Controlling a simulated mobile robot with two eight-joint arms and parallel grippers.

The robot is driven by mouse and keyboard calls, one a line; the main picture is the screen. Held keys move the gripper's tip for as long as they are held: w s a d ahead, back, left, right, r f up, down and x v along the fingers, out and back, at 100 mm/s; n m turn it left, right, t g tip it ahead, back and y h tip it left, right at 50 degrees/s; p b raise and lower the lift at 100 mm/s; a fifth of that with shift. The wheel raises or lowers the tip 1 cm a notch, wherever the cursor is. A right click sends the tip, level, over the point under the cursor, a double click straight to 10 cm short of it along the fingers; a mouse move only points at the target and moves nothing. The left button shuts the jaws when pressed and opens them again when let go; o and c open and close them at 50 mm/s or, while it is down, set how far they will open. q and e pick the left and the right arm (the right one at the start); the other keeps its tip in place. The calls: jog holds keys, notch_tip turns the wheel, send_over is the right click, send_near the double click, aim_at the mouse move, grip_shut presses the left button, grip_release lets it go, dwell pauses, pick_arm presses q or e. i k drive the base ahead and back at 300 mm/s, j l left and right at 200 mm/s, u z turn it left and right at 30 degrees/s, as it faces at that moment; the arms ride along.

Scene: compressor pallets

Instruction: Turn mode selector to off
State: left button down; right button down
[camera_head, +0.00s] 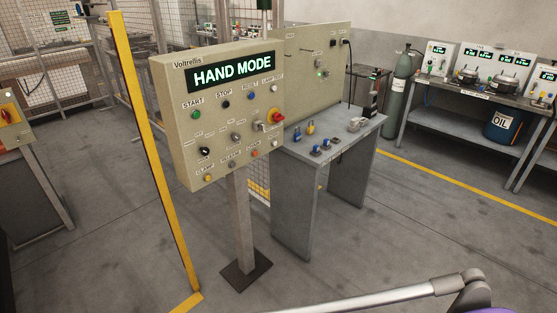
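A beige control panel (215,165) marked Voltrellis stands on a post left of centre. Its display (234,71) reads HAND MODE in green. Below a row of coloured buttons, a black rotary knob (204,151) sits at the lower left and a grey one (236,137) to its right. A silver switch (259,126) and a red knob on yellow (276,118) are further right. The small labels are too blurred to tell for certain which is the mode selector or where it points. Neither gripper shows, and nothing touches the panel.
A yellow post (152,150) stands close to the panel's left. A grey table (345,150) with padlocks stands to its right. A grey bar (370,300) crosses the lower right. The floor in front of the panel is clear.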

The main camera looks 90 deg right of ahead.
aim_at(204, 151)
jog(key=l+z, duration=0.1)
jog(key=z, duration=2.5)
